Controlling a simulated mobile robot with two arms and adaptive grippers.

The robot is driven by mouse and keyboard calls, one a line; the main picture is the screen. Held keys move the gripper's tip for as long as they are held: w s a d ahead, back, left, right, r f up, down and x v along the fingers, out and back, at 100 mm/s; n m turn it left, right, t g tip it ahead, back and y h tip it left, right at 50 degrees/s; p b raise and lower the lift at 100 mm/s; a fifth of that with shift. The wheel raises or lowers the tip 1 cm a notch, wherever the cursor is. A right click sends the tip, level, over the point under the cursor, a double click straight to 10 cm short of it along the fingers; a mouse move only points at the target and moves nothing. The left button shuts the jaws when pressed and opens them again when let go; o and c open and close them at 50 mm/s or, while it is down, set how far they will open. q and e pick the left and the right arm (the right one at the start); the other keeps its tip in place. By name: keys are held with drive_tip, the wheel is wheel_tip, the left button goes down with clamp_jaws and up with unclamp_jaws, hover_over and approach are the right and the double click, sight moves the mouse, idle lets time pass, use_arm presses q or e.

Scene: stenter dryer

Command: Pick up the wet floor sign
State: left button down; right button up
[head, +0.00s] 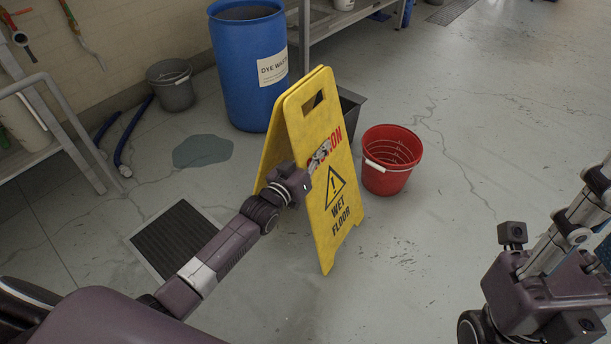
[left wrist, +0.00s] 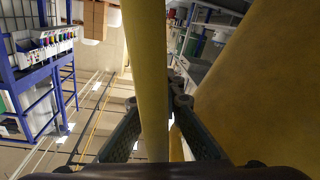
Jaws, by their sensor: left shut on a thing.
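The yellow wet floor sign (head: 337,215) stands upright on the floor in the middle of the head view, its two panels spread like a tent. My left gripper (head: 316,160) reaches it from the left and is shut on the front panel at mid height, covering part of the red heading. In the left wrist view the edge of a yellow panel (left wrist: 148,75) runs between the fingers (left wrist: 165,98), with the other panel (left wrist: 265,80) close on the right. My right arm shows at the lower right of the head view, away from the sign; its fingers are not visible.
A red bucket (head: 388,172) stands just right of the sign, with a dark bin (head: 350,108) behind. A blue dye waste drum (head: 240,90) and grey bucket (head: 172,92) are at the back. A puddle (head: 202,151) and floor grate (head: 178,240) lie left. Floor on the right is clear.

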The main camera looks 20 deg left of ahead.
use_arm(q)
drive_tip(key=shift+w+r, duration=0.1)
drive_tip(key=shift+r, duration=0.1)
drive_tip(key=shift+r, duration=0.15)
